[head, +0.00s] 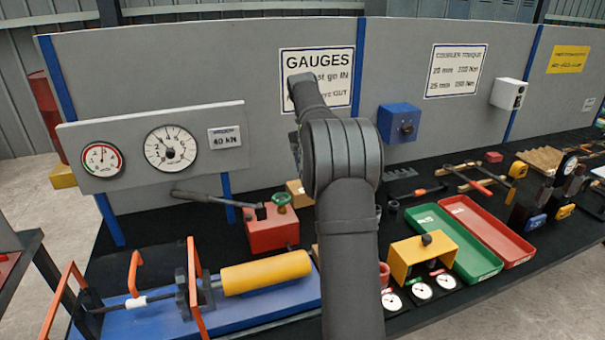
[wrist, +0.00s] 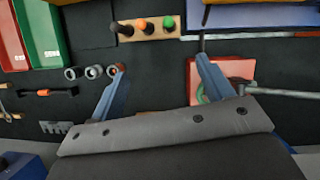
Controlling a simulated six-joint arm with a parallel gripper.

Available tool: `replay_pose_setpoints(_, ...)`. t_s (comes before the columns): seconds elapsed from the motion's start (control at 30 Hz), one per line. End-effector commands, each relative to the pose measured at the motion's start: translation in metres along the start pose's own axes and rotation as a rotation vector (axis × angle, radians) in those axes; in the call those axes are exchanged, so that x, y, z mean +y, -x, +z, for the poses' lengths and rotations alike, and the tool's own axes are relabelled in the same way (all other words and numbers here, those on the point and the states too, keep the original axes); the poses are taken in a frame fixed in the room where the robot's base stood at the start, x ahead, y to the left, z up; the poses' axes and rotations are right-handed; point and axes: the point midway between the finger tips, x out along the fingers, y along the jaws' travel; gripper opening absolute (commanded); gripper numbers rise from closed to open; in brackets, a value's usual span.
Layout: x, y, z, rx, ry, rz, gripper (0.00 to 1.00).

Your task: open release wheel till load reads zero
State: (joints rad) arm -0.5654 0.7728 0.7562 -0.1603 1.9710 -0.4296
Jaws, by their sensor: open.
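The green release wheel (head: 281,200) sits on top of the red pump body (head: 268,232). In the wrist view the wheel (wrist: 201,97) shows only in part, behind the right finger. A large white dial (head: 170,148) and a smaller dial with a red band (head: 102,160) are on the grey panel, beside a 40 kN plate (head: 225,138). The large dial's needle points up and left; its exact reading is too small to tell. My gripper (wrist: 160,65) is open and empty, its right finger overlapping the pump in view. In the head view my arm hides the gripper.
The pump's long lever (head: 215,198) reaches left. A yellow cylinder (head: 265,272) lies in a blue-based frame with orange handles. A blue box (head: 399,123) is on the back panel. Green (head: 455,245) and red (head: 487,230) trays lie right, and a tool block (wrist: 148,28) lies near the pump.

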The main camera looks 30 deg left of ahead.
Motion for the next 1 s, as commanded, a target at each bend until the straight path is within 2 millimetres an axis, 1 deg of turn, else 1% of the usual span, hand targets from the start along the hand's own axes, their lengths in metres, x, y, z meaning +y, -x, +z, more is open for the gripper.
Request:
replay_pose_setpoints(0.03,0.002,0.001,0.003,0.001,-0.001,0.000,0.73)
replay_pose_setpoints(0.17,0.005,0.002,0.007,0.000,0.000,-0.001,0.73)
replay_pose_setpoints(0.47,0.004,0.002,0.006,0.001,-0.005,0.000,0.73)
replay_pose_setpoints(0.57,0.001,0.006,0.004,0.018,-0.051,0.002,0.73)
replay_pose_setpoints(0.67,-0.006,0.014,-0.002,0.056,-0.162,0.001,0.73)
replay_pose_setpoints(0.87,-0.028,0.041,-0.018,0.173,-0.509,-0.031,0.73)
replay_pose_setpoints(1.0,-0.045,0.061,-0.028,0.250,-0.757,-0.087,0.73)
